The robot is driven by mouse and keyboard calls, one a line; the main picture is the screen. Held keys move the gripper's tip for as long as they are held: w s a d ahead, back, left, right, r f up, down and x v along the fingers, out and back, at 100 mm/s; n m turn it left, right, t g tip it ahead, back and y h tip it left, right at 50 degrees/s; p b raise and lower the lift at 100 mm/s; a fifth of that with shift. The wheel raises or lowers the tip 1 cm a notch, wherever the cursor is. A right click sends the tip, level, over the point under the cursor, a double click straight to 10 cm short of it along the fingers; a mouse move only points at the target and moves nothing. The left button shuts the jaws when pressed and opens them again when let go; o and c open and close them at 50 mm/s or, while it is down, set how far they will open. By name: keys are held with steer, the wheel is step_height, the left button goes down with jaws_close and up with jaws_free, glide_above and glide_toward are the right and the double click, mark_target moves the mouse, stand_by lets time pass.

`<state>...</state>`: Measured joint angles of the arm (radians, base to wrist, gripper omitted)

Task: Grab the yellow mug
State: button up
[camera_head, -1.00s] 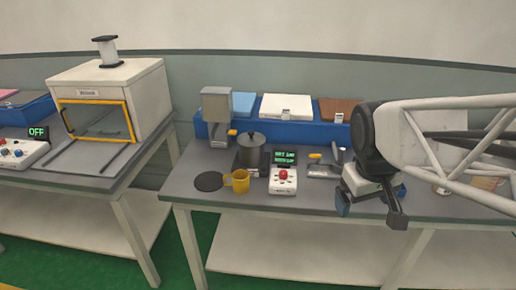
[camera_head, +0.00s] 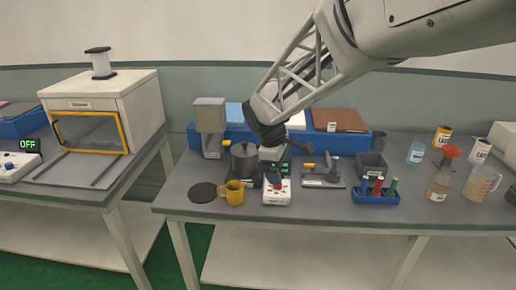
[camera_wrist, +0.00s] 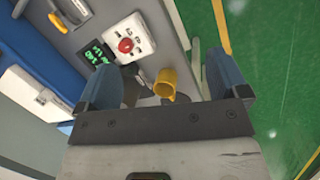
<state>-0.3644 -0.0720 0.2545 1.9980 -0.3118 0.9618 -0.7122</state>
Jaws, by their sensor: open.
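The yellow mug (camera_head: 234,192) stands upright on the grey table near its front left edge, its handle toward the left in the head view. In the wrist view the mug (camera_wrist: 165,84) shows between the fingers, some way beyond them. My gripper (camera_head: 273,172) is above the white control box, to the right of the mug and apart from it. In the wrist view my gripper (camera_wrist: 170,85) is open and empty, with blue fingers spread wide.
A white control box with a red button (camera_head: 276,191) sits right of the mug. A dark pot (camera_head: 244,160) stands behind it. A black round pad (camera_head: 203,192) lies to its left. A blue rack with bottles (camera_head: 376,192) is farther right.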

steer(key=w+a+f+n, duration=0.4)
steer(key=w+a+f, duration=0.15)
steer(key=a, duration=0.25)
steer(key=n+h, duration=0.2)
steer(key=n, duration=0.2)
glide_toward(227, 187)
steer(key=d+f, duration=0.1)
steer(key=f, duration=0.1)
steer(key=w+d+f, duration=0.1)
steer(key=d+f, duration=0.1)
steer(key=shift+w+d+f, duration=0.15)
steer(key=shift+d, duration=0.15)
steer(key=shift+w+d+f+y, duration=0.1)
steer(key=shift+d+f+y, duration=0.1)
steer(key=shift+f, duration=0.4)
steer(key=shift+w+d+f+y, duration=0.1)
steer(key=shift+d+f, duration=0.15)
steer(key=shift+f, duration=0.35)
steer(key=shift+f, duration=0.1)
steer(key=shift+x, duration=2.5)
steer(key=shift+s, duration=0.1)
steer(key=shift+c, duration=0.2)
steer(key=c, duration=0.9)
